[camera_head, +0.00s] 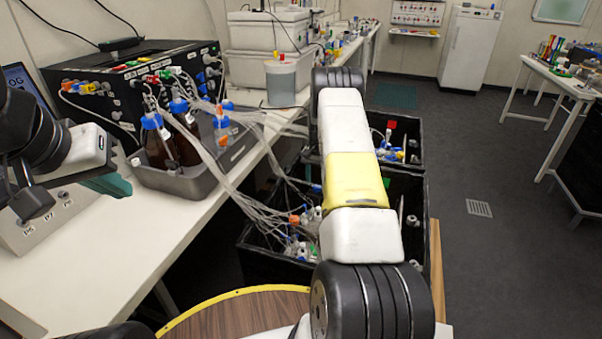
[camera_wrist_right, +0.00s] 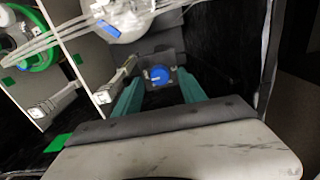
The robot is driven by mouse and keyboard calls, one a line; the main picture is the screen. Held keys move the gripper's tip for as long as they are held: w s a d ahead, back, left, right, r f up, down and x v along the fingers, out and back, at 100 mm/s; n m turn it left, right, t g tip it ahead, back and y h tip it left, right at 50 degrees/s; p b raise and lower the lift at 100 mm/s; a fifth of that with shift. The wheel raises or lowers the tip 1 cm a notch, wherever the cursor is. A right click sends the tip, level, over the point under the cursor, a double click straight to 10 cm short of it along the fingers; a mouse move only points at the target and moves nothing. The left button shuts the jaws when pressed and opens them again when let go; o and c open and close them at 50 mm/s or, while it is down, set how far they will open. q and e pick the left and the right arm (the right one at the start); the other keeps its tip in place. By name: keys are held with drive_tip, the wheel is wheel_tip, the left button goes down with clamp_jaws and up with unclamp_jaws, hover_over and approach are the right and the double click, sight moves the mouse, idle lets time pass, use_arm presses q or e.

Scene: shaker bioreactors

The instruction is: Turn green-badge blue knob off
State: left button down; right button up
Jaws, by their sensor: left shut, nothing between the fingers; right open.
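A round blue knob (camera_wrist_right: 159,74) sits on a dark grey plate inside a black box, upper middle of the right wrist view. My right gripper (camera_wrist_right: 158,86) is open, its two teal fingers pointing toward the knob, one on each side in the picture. I cannot tell whether they touch it. A green patch (camera_wrist_right: 57,143) shows at lower left; I cannot tell whether it is the knob's badge. In the head view my right arm hides the right gripper and the knob. My left gripper (camera_head: 110,185), with teal fingers, is shut and empty above the white bench.
Black open crates (camera_head: 408,190) with tubing and fittings stand beside the bench (camera_head: 135,235). Clear tubes run from bottles in a grey tray (camera_head: 150,180) into the near crate. In the wrist view, a clear vessel (camera_wrist_right: 125,20) and white brackets (camera_wrist_right: 52,104) are close to the fingers.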

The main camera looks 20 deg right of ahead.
wheel_tip(320, 180, up, 6)
drive_tip(key=shift+f, duration=0.1)
idle(0.4)
drive_tip(key=shift+r, duration=0.3)
wheel_tip(320, 180, up, 16)
drive_tip(key=f+n+t, duration=0.1)
drive_tip(key=n+t, duration=0.1)
hover_over(317, 186)
drive_tip(key=s+a, duration=0.4)
drive_tip(key=a, duration=0.1)
drive_tip(key=s+a+r+n+t+y, duration=0.1)
drive_tip(key=s+a+r, duration=0.5)
drive_tip(key=s+r, duration=0.4)
drive_tip(key=s+a+r+n+t, duration=0.1)
drive_tip(key=s+a+r+n, duration=0.1)
drive_tip(key=s, duration=1)
drive_tip(key=s+a+r+n+t+y, duration=0.1)
drive_tip(key=s+a+r+n+t, duration=0.1)
drive_tip(key=s+a, duration=0.5)
drive_tip(key=shift+s+r+n, duration=0.6)
drive_tip(key=shift+s+r, duration=0.4)
drive_tip(key=shift+s, duration=1.75)
drive_tip(key=shift+a, duration=0.1)
